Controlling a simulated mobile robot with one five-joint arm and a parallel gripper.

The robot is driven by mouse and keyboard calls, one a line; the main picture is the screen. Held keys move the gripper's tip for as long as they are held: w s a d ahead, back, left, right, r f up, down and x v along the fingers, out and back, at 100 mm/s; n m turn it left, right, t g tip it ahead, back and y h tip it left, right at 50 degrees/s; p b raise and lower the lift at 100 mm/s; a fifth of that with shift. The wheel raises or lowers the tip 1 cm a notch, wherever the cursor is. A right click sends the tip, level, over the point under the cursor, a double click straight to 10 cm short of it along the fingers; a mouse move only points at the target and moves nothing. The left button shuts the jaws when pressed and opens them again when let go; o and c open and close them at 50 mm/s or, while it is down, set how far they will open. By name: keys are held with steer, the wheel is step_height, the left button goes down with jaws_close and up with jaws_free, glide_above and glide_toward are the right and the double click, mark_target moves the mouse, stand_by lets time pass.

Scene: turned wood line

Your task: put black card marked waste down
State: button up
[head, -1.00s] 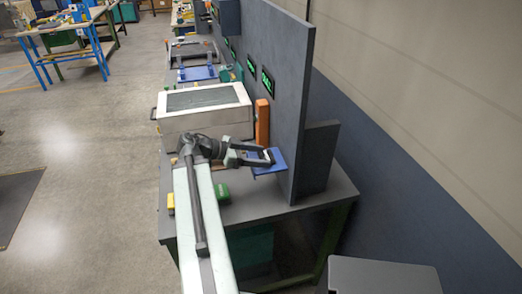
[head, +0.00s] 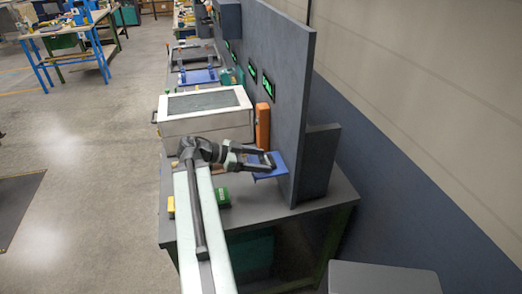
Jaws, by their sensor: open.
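My gripper (head: 268,162) is open at the right side of the grey bench, beside the tall dark panel. Its fingers are over a small blue shelf (head: 276,174) fixed to the panel. A dark, flat thing seems to lie between or under the fingertips, but it is too small to tell whether it is the black card. No marking can be read.
A white box with a dark window (head: 203,123) stands on the bench (head: 265,205) behind my arm. An orange post (head: 262,125) stands beside the panel (head: 285,90). A green block (head: 222,197) and a yellow block (head: 171,206) sit near my arm. A grey bin (head: 382,280) is at lower right.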

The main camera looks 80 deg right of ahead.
steer(key=p+v, duration=0.4)
steer(key=v, duration=0.8)
steer(key=shift+w+a, duration=0.1)
